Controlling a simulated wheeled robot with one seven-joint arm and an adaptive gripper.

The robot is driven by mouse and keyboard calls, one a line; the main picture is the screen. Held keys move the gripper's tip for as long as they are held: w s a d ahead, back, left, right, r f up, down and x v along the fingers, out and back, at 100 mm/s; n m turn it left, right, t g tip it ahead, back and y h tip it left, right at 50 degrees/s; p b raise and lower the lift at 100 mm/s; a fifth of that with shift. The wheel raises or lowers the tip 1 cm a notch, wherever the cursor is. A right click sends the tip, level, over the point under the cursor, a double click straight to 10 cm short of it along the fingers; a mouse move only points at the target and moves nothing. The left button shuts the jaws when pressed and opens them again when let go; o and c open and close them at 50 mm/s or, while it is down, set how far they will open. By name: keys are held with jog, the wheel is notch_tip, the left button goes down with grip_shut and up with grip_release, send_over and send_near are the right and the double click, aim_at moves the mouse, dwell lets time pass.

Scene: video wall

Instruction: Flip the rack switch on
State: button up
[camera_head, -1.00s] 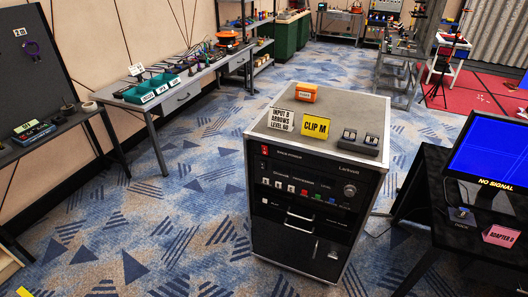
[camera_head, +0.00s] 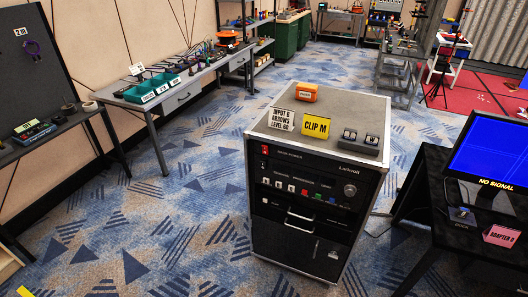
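A black equipment rack (camera_head: 270,223) with a grey top stands in the middle of the head view. A small red switch (camera_head: 265,150) sits at the upper left of its front panel. Whether it is on or off is too small to tell. Below it is a row of coloured buttons (camera_head: 304,190) and a round knob (camera_head: 350,191) at the right. My gripper is not in this view.
On the rack top are an orange box (camera_head: 306,93), a yellow CLIP M card (camera_head: 315,127), a white note card (camera_head: 282,120) and a small dark device (camera_head: 360,141). A black table with a NO SIGNAL monitor (camera_head: 492,150) stands right. Carpet left of the rack is clear.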

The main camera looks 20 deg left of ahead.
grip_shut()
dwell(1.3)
